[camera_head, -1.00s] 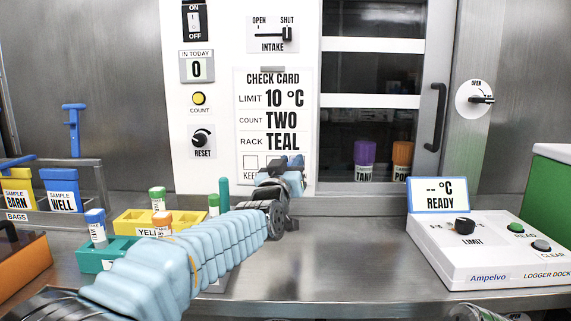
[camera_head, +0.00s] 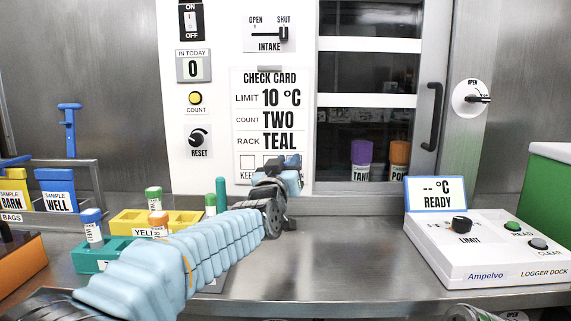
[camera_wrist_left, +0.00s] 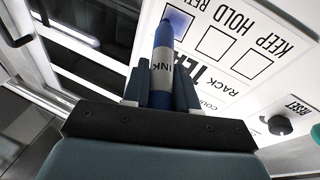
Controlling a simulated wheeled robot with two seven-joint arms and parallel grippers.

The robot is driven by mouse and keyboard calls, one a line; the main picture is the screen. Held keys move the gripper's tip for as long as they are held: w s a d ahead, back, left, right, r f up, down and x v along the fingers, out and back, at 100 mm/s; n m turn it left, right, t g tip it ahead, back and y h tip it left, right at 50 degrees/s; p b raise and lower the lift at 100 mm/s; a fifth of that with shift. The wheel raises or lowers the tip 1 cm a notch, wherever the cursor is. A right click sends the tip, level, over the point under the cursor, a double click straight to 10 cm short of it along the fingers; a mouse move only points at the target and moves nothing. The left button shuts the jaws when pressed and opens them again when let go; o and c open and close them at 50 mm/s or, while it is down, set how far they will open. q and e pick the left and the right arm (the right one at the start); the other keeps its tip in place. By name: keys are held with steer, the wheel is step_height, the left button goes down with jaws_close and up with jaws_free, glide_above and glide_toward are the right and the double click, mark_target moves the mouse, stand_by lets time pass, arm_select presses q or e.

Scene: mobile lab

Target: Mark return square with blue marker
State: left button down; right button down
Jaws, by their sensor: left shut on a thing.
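My left gripper (camera_head: 288,168) is at the lower right of the check card (camera_head: 270,120), shut on a blue marker (camera_wrist_left: 163,66). The marker shows in the left wrist view with a white band reading INK. Its tip points at the return square (camera_wrist_left: 178,22), the end square by the partly cut-off word RET. That square shows a blue tint inside; whether the tip touches the card I cannot tell. The hold square (camera_wrist_left: 215,42) and keep square (camera_wrist_left: 252,65) look blank. In the head view my gripper hides the return square.
A yellow rack (camera_head: 183,216) and a teal rack (camera_head: 88,257) with capped tubes stand below my left arm. A white logger dock (camera_head: 480,255) sits at the right. The reset knob (camera_head: 198,137) is left of the card. The middle right counter is clear.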

arm_select(q)
steer(key=s+b, duration=0.1)
steer(key=s, duration=0.5)
steer(key=shift+a, duration=0.1)
steer(key=s, duration=0.3)
stand_by(0.5)
stand_by(0.3)
